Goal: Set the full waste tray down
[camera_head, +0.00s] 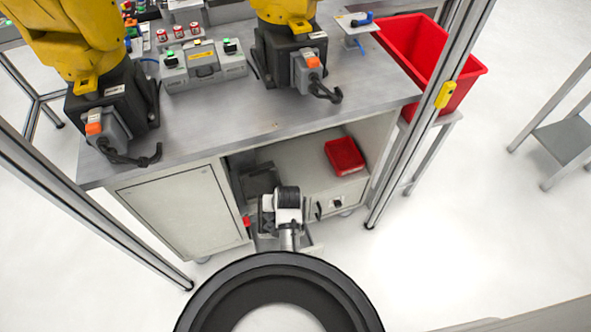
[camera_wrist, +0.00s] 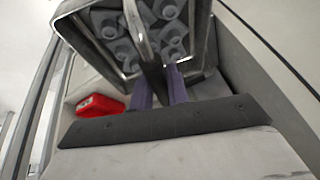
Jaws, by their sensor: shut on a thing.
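The waste tray (camera_wrist: 92,52) is a dark grey open box with a bright metal rim and a bar handle across it. Several grey round parts (camera_wrist: 140,30) lie inside it. My gripper (camera_wrist: 160,72) is shut on the handle, its two purple-grey fingers reaching up to it in the wrist view. In the head view a dark box shape (camera_head: 262,180), which looks like the tray, is inside the cabinet's open bay, just beyond my wrist. My arm hides the fingers there. Whether the tray's underside touches the shelf cannot be told.
A red tray (camera_head: 345,157) lies on the pale cabinet shelf (camera_head: 298,160) to the right; it also shows in the wrist view (camera_wrist: 97,105). The bench top (camera_head: 270,128) overhangs the bay. A metal post (camera_head: 410,130) stands at right. A large red bin (camera_head: 418,50) is beyond it.

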